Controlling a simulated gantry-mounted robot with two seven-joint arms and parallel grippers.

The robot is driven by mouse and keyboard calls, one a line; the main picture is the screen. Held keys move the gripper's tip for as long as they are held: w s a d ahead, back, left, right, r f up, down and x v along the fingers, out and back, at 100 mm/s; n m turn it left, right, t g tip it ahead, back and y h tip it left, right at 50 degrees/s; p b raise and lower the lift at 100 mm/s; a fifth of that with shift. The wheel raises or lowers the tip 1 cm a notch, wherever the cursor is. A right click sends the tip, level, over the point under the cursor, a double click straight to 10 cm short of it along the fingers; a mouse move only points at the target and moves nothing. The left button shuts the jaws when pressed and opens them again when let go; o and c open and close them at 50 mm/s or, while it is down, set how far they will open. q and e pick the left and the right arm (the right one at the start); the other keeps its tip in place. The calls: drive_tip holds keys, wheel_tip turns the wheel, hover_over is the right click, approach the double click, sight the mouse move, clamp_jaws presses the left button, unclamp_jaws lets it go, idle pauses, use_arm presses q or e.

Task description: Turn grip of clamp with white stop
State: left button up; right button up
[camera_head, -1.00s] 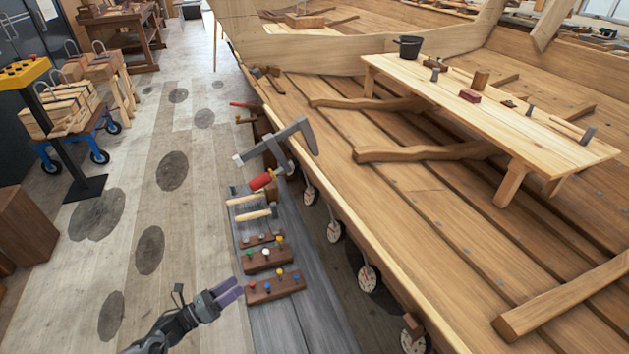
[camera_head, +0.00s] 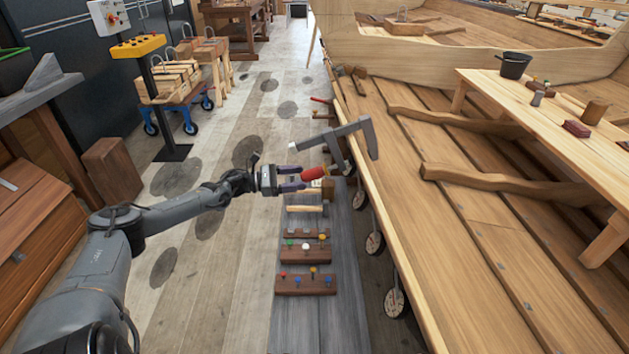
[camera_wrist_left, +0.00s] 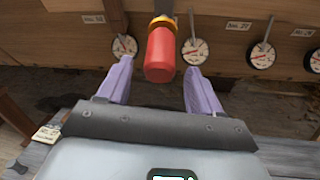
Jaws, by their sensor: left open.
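A large grey metal clamp (camera_head: 350,132) stands at the hull's edge, with a red grip (camera_head: 314,173) low on its left side. In the left wrist view the red grip (camera_wrist_left: 160,54) hangs between the fingers, with a yellow-orange collar (camera_wrist_left: 163,22) above it. My left gripper (camera_head: 302,180) is open, its purple fingers (camera_wrist_left: 159,66) on either side of the grip with gaps showing. I cannot make out a white stop on this clamp. My right gripper is not in view.
Wooden-handled tools (camera_head: 306,209) and peg boards (camera_head: 306,284) with coloured knobs lie on the grey plank below. Round dials (camera_wrist_left: 195,51) line the hull edge. A wooden bench (camera_head: 560,112) stands inside the hull.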

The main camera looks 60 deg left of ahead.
sight(314, 176)
use_arm(q)
drive_tip(key=b+x, duration=0.1)
drive_tip(key=x, duration=0.2)
drive_tip(key=shift+w, duration=0.15)
drive_tip(key=shift+w+d+b, duration=0.35)
drive_tip(key=shift+w, duration=0.3)
drive_tip(key=shift+w+d, duration=0.2)
drive_tip(key=shift+w, duration=0.3)
drive_tip(key=c, duration=1)
drive_tip(key=shift+o, duration=0.2)
drive_tip(key=shift+b, duration=0.35)
